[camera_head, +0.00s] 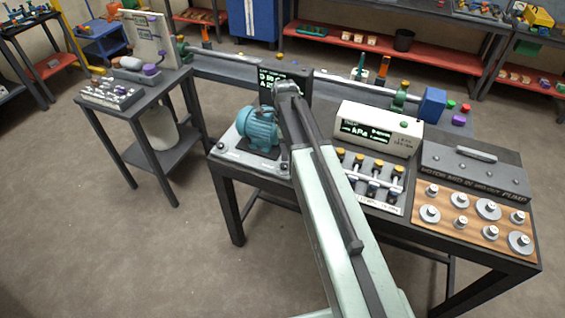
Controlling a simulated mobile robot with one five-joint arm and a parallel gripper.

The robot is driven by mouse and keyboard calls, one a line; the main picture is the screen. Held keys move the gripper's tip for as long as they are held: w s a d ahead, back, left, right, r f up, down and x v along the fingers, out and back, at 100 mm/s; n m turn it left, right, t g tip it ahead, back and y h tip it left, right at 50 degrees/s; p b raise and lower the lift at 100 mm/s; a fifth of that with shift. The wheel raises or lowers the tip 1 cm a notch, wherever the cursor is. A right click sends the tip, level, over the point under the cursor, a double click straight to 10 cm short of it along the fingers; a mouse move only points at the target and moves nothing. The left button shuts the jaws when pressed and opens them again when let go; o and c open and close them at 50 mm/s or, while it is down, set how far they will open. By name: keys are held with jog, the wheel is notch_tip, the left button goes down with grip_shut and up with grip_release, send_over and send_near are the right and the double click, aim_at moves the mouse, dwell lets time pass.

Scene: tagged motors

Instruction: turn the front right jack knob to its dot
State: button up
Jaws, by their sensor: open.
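A teal motor (258,130) sits on a light grey base plate (232,157) at the left end of the main bench. A small dark knob (219,147) shows at the plate's front left corner. The plate's right side is partly covered by my pale green arm, which reaches up from the bottom of the picture to a grey joint beside the motor. The front right jack knob and its dot cannot be made out clearly there. I cannot make out my gripper's jaws, so their place relative to the knob does not show.
Right of my arm are a valve panel with yellow knobs (372,170), a cream display box (378,130), a grey cover (474,168) and a wooden board (430,224) with metal weights. A dark display (285,84) stands behind the motor. A side table (133,103) stands left across open floor.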

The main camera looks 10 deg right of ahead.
aim_at(283, 165)
notch_tip(283, 165, down, 8)
jog(key=b, duration=0.8)
jog(key=shift+r, duration=0.1)
grip_shut()
jog(key=shift+a, duration=0.35)
jog(key=shift+d, duration=0.25)
jog(key=shift+w, duration=0.1)
